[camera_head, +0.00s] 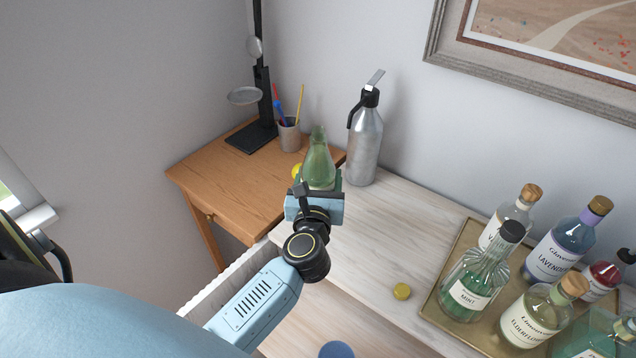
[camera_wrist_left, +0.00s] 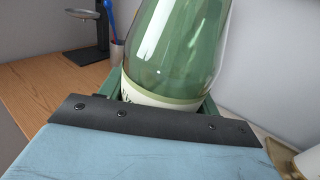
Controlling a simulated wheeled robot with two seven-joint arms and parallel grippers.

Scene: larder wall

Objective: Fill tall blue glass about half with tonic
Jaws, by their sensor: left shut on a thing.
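My left gripper (camera_head: 317,188) is shut around a green glass bottle (camera_head: 318,160), over the left end of the pale counter. The bottle looks close to upright and shows no cap on its neck. In the left wrist view the bottle (camera_wrist_left: 178,50) rises between the fingers; its pale label is mostly hidden by the gripper, so I cannot read it as tonic. A round blue thing (camera_head: 337,350) is cut off at the bottom edge of the head view; I cannot tell whether it is the tall blue glass. My right gripper is out of view.
A steel siphon (camera_head: 366,140) stands behind the bottle. A pen cup (camera_head: 289,136) and black stand (camera_head: 252,137) are on the wooden desk (camera_head: 215,168). A brass tray (camera_head: 447,271) with several bottles is at right. A yellow cap (camera_head: 402,291) lies on the counter (camera_head: 385,240), whose middle is clear.

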